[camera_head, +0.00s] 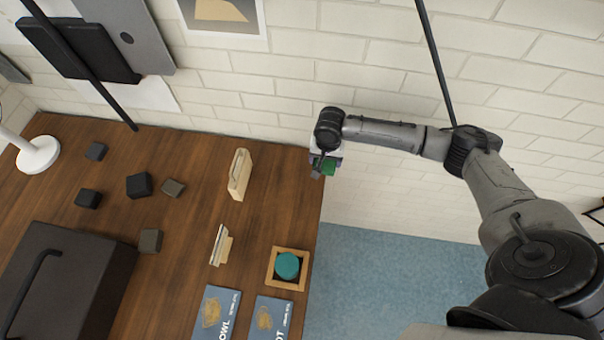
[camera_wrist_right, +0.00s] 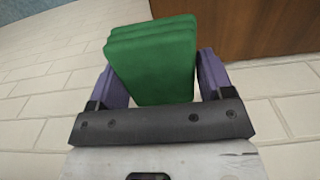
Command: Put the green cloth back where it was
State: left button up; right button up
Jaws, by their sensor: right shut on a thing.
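The green cloth (camera_wrist_right: 152,62) is a folded, layered block between the two fingers of my right gripper (camera_wrist_right: 155,80) in the right wrist view. The gripper is shut on it. There the gripper hangs beside the table's right edge near the wall, and the rest of the cloth is hidden by the gripper. My left gripper is not in view.
The wooden table (camera_head: 190,225) holds two pale wooden pieces (camera_head: 239,174) (camera_head: 220,245), a square wooden frame (camera_head: 271,285) around a teal round thing (camera_head: 287,266), blue cards (camera_head: 216,313), several dark blocks (camera_head: 139,186) and a black box (camera_head: 65,285). Blue floor (camera_head: 385,280) lies right of the table.

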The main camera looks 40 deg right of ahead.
send_over(302, 178)
notch_tip(302, 178, down, 4)
jog(key=shift+f, duration=2.1)
jog(key=shift+f, duration=0.2)
jog(key=o, duration=0.9)
jog(key=shift+r, duration=0.25)
notch_tip(302, 178, up, 12)
jog(key=shift+f, duration=0.1)
